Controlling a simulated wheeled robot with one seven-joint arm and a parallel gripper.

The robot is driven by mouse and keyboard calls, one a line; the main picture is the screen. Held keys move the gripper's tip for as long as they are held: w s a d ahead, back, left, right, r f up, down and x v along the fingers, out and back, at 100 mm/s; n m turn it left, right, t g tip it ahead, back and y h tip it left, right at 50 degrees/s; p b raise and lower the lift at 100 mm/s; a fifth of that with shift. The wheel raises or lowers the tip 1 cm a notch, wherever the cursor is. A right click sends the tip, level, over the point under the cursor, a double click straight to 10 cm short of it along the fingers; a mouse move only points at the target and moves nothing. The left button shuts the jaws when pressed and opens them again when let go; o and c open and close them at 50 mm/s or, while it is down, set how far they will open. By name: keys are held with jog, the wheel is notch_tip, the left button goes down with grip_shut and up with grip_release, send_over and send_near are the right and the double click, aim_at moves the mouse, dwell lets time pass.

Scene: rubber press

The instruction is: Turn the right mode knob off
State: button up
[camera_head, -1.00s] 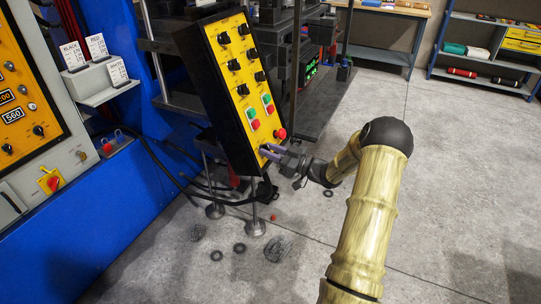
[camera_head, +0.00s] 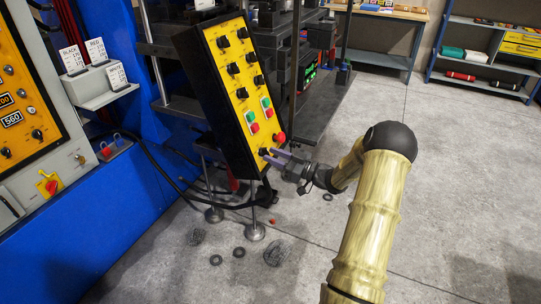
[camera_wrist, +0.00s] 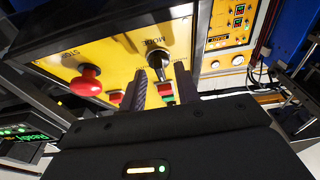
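The black mode knob (camera_head: 264,152) sits at the bottom of the tilted yellow control panel (camera_head: 243,80). In the wrist view the same knob (camera_wrist: 158,62) has a partly readable label above it. My gripper (camera_head: 273,158) is open, just to the right of the knob in the head view. In the wrist view its two dark fingers (camera_wrist: 161,72) are spread, with the knob between or just beyond their tips. They look clear of it. I cannot read which setting the knob points to.
A red stop button (camera_wrist: 88,82) sits beside the knob; it also shows in the head view (camera_head: 279,137). Green and red buttons (camera_head: 252,121) and several black knobs are higher up. A grey cabinet (camera_head: 60,120) stands at left. Floor to the right is clear.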

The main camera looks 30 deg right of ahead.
jog(key=b+v, duration=0.1)
jog(key=v, duration=1.4)
jog(key=shift+s+d, duration=0.2)
jog(key=shift+s, duration=0.1)
jog(key=shift+f, duration=0.1)
jog(key=shift+w, duration=0.1)
